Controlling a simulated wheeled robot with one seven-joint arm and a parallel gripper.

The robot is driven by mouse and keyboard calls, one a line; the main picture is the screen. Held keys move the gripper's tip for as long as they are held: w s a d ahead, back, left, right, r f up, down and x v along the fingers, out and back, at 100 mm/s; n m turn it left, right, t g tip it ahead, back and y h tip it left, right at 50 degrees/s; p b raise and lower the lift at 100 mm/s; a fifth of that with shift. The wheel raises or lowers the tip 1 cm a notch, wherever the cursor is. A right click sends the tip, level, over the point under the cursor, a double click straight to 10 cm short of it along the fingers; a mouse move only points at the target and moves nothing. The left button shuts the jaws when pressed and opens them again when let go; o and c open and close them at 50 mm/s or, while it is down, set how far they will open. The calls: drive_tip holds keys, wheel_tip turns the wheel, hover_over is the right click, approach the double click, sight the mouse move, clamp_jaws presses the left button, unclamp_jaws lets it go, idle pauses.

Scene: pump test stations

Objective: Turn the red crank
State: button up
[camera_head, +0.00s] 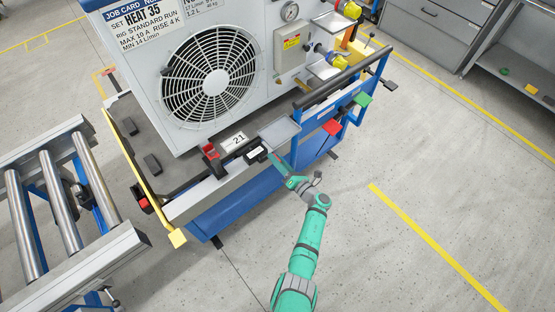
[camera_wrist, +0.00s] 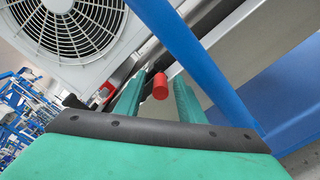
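In the wrist view, a short red cylindrical knob (camera_wrist: 160,86) shows in the gap between the two green fingers of my gripper (camera_wrist: 158,97). It looks like the handle of the red crank; its arm and pivot are hidden. The fingers are apart, with a gap on each side of the knob, and I cannot tell how deep the knob lies between them. In the head view, my gripper (camera_head: 283,167) is at the trolley's front edge, just right of a black part (camera_head: 257,155). The knob cannot be made out there.
A red bracket (camera_head: 210,151) stands left of the "21" plate (camera_head: 235,142). A fan unit (camera_head: 208,80) sits behind on the trolley. A blue post (camera_wrist: 190,50) rises close to the right finger. Floor on the right is clear.

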drive_tip(key=v, duration=1.1)
drive_tip(key=shift+a, duration=0.1)
idle(0.4)
drive_tip(key=s+a+r+m+t+h, duration=0.2)
drive_tip(key=s+a+r+m+h, duration=0.15)
drive_tip(key=s+m, duration=0.35)
drive_tip(key=s+a+r+m+t+h, duration=0.2)
drive_tip(key=s+a+r+m+t, duration=0.15)
drive_tip(key=s+m, duration=0.4)
drive_tip(key=s+r+m+g+h, duration=0.1)
drive_tip(key=s+r+m, duration=0.4)
drive_tip(key=s, duration=0.3)
drive_tip(key=s+a+r+m+g+h, duration=0.1)
drive_tip(key=s+r+m+g+h, duration=0.1)
drive_tip(key=s+r+m, duration=0.3)
drive_tip(key=s+a+r+m+g+h, duration=0.1)
drive_tip(key=s+r+m+g+h, duration=0.1)
drive_tip(key=s+r+m, duration=0.3)
drive_tip(key=s+m, duration=0.3)
drive_tip(key=s, duration=0.3)
drive_tip(key=shift+s+a+r, duration=0.25)
drive_tip(key=shift+r, duration=0.15)
drive_tip(key=shift+m, duration=0.25)
drive_tip(key=shift+c, duration=0.6)
